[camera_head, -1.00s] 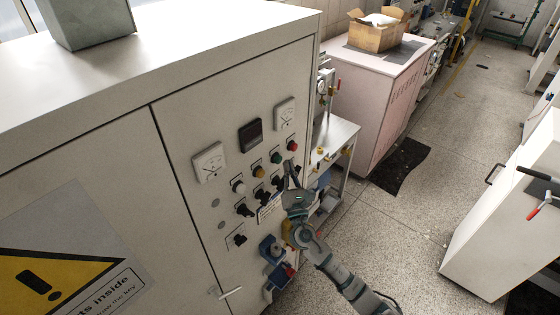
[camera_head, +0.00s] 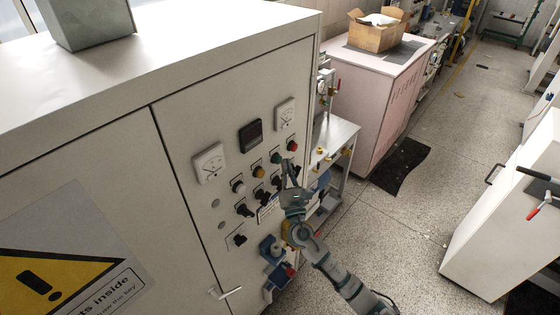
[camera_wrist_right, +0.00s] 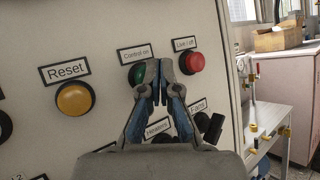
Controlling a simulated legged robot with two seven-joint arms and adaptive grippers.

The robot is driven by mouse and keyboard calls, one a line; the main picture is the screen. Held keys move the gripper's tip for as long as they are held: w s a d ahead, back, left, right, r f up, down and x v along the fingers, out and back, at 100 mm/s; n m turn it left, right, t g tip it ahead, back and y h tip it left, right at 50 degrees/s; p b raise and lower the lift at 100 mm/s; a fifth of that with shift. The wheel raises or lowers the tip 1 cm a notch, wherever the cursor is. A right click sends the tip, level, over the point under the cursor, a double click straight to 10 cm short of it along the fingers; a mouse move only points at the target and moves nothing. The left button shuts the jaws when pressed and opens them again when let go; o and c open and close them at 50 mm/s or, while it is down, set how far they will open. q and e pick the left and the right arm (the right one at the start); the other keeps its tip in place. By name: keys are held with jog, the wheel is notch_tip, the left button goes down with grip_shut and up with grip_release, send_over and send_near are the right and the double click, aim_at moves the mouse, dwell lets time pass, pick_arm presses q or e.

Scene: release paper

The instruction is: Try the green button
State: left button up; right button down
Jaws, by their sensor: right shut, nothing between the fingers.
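The green button (camera_wrist_right: 138,74) is on the panel under the "Control on" label, partly hidden behind my right gripper's left finger in the wrist view. In the head view the green button (camera_head: 276,158) shows just left of the fingertips. My right gripper (camera_wrist_right: 158,66) is shut and empty, its tips beside the green button and to its right. It also shows in front of the panel in the head view (camera_head: 288,163). I cannot tell whether a finger touches the button. My left gripper is not in view.
A red button (camera_wrist_right: 191,62) labelled "Live / off" is just right of the fingertips. A yellow button (camera_wrist_right: 74,98) labelled "Reset" is to the left. Black switches (camera_head: 259,197) sit below. A metal side table (camera_head: 338,131) stands beyond the cabinet's right edge.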

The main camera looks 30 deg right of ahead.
jog(key=shift+w+a, duration=0.2)
jog(key=shift+w, duration=0.25)
dwell(0.7)
jog(key=shift+s, duration=0.15)
jog(key=shift+s+d, duration=0.3)
jog(key=shift+s, duration=0.4)
jog(key=shift+s+d+p, duration=0.1)
jog(key=shift+s+d, duration=0.25)
jog(key=shift+s, duration=0.4)
jog(key=shift+s+d+p, duration=0.1)
jog(key=shift+s+d, duration=0.25)
jog(key=shift+s, duration=0.45)
jog(key=shift+s+d+p, duration=0.1)
jog(key=shift+s+d, duration=0.25)
jog(key=shift+s, duration=0.4)
